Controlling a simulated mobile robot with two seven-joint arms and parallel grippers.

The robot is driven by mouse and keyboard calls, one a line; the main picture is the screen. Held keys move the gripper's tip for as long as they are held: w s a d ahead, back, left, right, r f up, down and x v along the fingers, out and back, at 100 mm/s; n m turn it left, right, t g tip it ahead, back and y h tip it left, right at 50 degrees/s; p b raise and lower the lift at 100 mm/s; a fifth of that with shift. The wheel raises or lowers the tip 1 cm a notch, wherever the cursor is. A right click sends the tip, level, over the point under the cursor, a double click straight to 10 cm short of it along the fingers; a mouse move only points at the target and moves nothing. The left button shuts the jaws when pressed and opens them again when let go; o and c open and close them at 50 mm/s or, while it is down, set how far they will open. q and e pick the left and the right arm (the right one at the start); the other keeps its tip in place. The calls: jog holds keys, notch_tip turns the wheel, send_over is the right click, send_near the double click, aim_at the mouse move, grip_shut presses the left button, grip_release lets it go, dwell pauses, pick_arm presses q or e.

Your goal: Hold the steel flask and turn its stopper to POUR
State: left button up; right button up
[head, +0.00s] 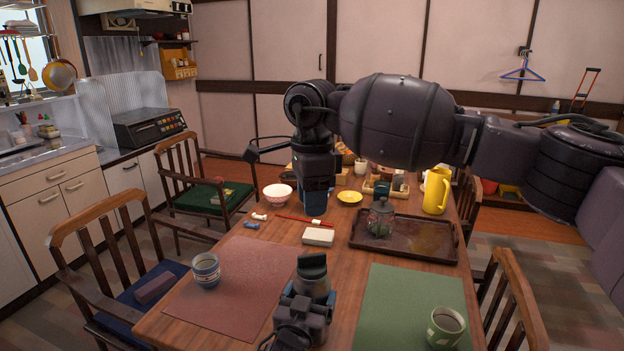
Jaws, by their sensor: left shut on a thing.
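The steel flask (314,284) is near the front middle of the table, roughly upright, with a dark grey-green stopper (312,261) on top. My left gripper (303,308) is shut on the flask from the near side and hides its lower part. Any marks on the stopper are too small to read. My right gripper (314,200) points down over the table, beyond the flask and apart from the stopper. Its fingers are seen edge-on, so their opening is hidden, and I see nothing clearly held in them.
A yellow jug (437,190) stands behind. A blue-white cup (206,270) is on the red mat (245,275); another cup (445,326) is on the green mat (400,290). Chairs flank the table.

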pick_arm(q)
jog(key=o, duration=1.4)
jog(key=shift+s, duration=0.15)
